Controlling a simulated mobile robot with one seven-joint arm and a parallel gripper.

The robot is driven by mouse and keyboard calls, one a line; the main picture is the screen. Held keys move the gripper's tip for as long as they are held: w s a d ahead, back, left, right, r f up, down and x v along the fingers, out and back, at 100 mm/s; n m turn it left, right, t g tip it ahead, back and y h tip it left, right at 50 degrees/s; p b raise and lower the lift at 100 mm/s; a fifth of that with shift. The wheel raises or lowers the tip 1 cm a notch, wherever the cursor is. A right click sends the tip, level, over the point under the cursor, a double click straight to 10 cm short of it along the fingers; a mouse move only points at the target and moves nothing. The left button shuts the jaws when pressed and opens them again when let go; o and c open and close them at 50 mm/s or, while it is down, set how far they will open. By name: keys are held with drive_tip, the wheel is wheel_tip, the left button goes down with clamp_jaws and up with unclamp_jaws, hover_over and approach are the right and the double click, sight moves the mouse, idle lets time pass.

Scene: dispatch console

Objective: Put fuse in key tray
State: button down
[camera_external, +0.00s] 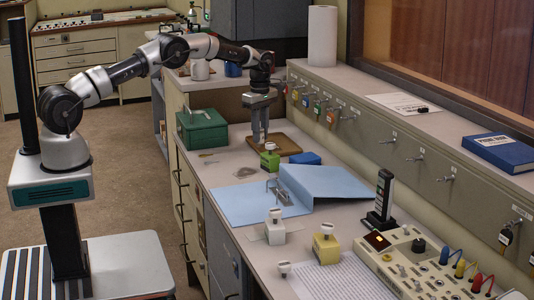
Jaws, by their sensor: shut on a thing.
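The key tray looks to be the low brown tray (287,146) on the counter, right of the green box. My gripper (260,140) points straight down at the tray's left part, with its fingertips low over it or in it. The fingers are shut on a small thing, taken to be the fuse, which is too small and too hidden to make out. I cannot tell whether it touches the tray floor.
A green box (202,128) stands left of the tray. A green stamp-like block (270,157) and a blue block (305,158) stand close in front. A blue folder (325,182) lies nearer. Keys hang on the panel (345,112) at right.

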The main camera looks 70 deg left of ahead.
drive_tip(key=shift+f, duration=0.3)
drive_tip(key=c, duration=1.5)
unclamp_jaws()
